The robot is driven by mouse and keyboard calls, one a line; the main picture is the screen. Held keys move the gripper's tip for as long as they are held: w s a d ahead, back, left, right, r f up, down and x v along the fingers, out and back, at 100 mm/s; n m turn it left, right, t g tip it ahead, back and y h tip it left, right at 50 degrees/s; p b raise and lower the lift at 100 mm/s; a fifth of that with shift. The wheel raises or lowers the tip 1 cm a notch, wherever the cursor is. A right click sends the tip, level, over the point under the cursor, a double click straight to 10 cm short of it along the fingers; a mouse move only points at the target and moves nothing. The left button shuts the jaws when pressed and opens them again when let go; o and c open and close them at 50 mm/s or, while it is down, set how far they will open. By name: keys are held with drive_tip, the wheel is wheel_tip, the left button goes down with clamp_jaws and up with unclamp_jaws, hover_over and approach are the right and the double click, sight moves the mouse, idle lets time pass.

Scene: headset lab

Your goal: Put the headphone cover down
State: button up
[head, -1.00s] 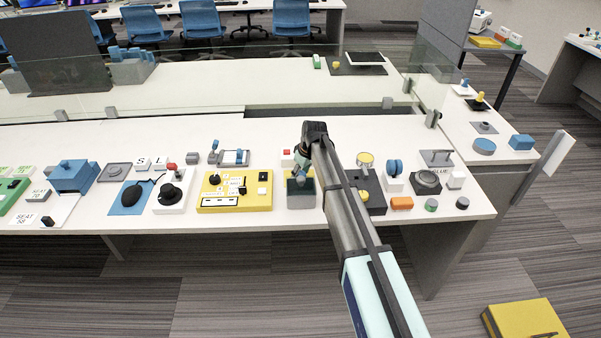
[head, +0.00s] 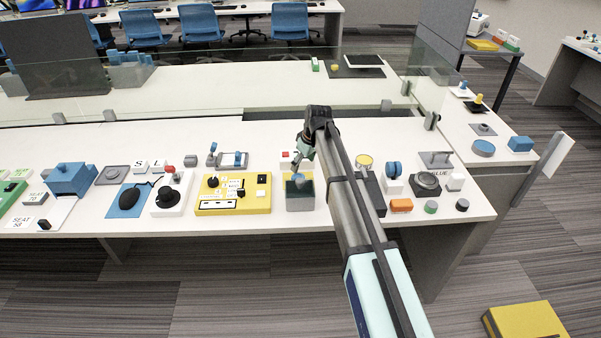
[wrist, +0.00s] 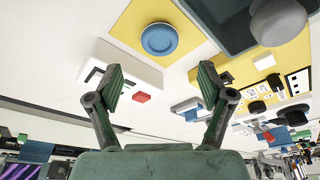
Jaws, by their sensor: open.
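My gripper (wrist: 163,92) is open, with its two fingers apart and nothing between them in the wrist view. In the head view my gripper (head: 298,165) is above the back of a grey box with a dark teal top (head: 300,193), near the front of the white desk. The wrist view shows a dark teal surface with a rounded grey piece (wrist: 279,21) at the top right, apart from the fingers. A round blue disc (wrist: 159,39) lies on a yellow plate ahead of the fingers. I cannot tell which piece is the headphone cover.
A yellow switch panel (head: 233,193) stands left of the box. A white block with a red button (wrist: 140,97) is close to the fingers. A glass screen (head: 200,92) runs behind.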

drive_tip(key=v, duration=0.5)
drive_tip(key=shift+w, duration=0.1)
